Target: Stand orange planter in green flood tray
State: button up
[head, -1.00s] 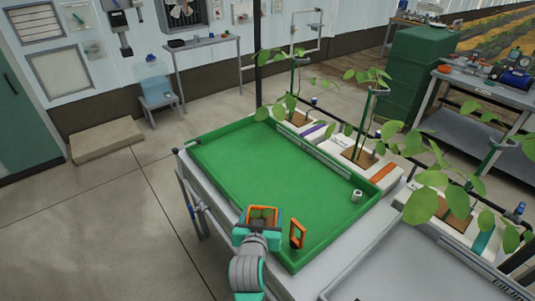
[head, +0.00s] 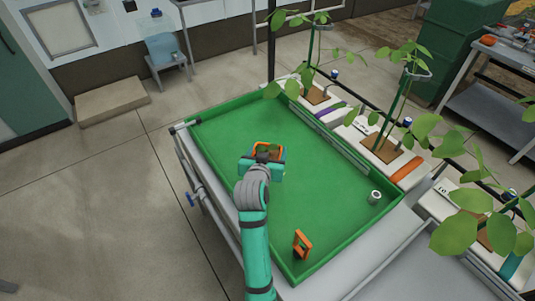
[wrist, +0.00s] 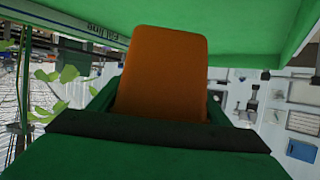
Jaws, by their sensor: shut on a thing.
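The green flood tray (head: 318,204) lies on a pale bench in the head view. My gripper (head: 263,161) is over the left part of the tray, shut on the orange planter (head: 268,147). In the wrist view the planter (wrist: 161,75) shows as an orange block in front of the dark finger edge, with the green tray (wrist: 235,28) across the top. My gripper hides part of the planter. I cannot tell whether its base touches the tray floor.
An orange frame-like piece (head: 302,244) stands in the tray's near corner. A small white cylinder (head: 375,197) stands near the right wall. Potted climbing plants in white slabs (head: 383,147) line the right side. The tray's middle is clear.

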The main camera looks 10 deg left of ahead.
jog(key=w+f, duration=0.2)
jog(key=w+a+f, duration=0.1)
jog(key=w+f, duration=0.1)
jog(key=w+a+f, duration=0.1)
jog(key=w+f, duration=0.1)
jog(key=shift+w+f, duration=0.15)
jog(key=shift+f, duration=1.7)
jog(key=shift+f, duration=0.15)
jog(key=o, duration=1.2)
jog(key=shift+w+d, duration=0.15)
jog(key=shift+a, duration=0.4)
jog(key=shift+s+d, duration=0.25)
jog(key=v, duration=0.7)
jog(key=shift+s+r, duration=0.15)
jog(key=shift+r, duration=0.1)
